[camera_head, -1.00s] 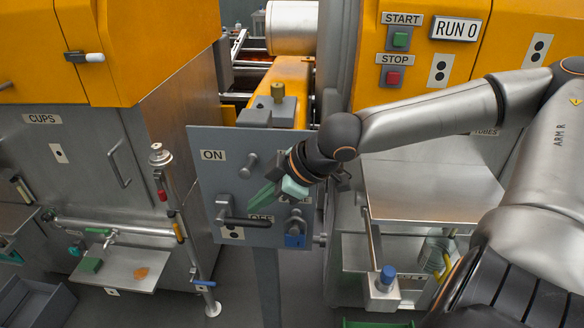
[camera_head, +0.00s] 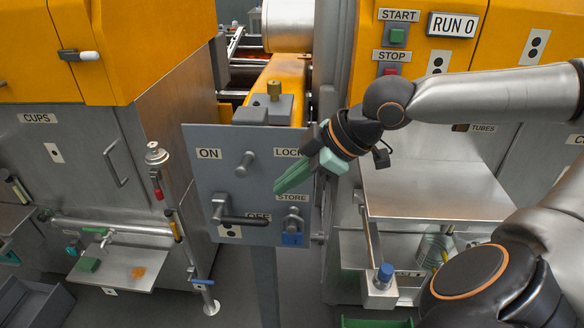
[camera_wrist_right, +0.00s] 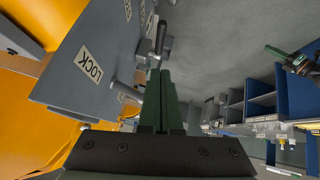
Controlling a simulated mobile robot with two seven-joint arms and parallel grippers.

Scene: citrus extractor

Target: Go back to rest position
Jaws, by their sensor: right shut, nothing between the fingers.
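My right gripper (camera_head: 284,186) is shut and empty, with its green fingers pointing down and left in front of the grey control panel (camera_head: 214,172). In the right wrist view its fingers (camera_wrist_right: 160,85) are together, with nothing between them. The panel carries the labels ON, LOCK, STORE and OFF. Its black handle (camera_head: 240,218) sits low at OFF. My left gripper is not in view.
The START button (camera_head: 398,36) is on the orange housing at upper right. A steel shelf (camera_head: 430,195) lies right of the panel. A grey bin (camera_head: 35,303) stands at lower left. Blue shelving (camera_wrist_right: 262,95) shows in the right wrist view.

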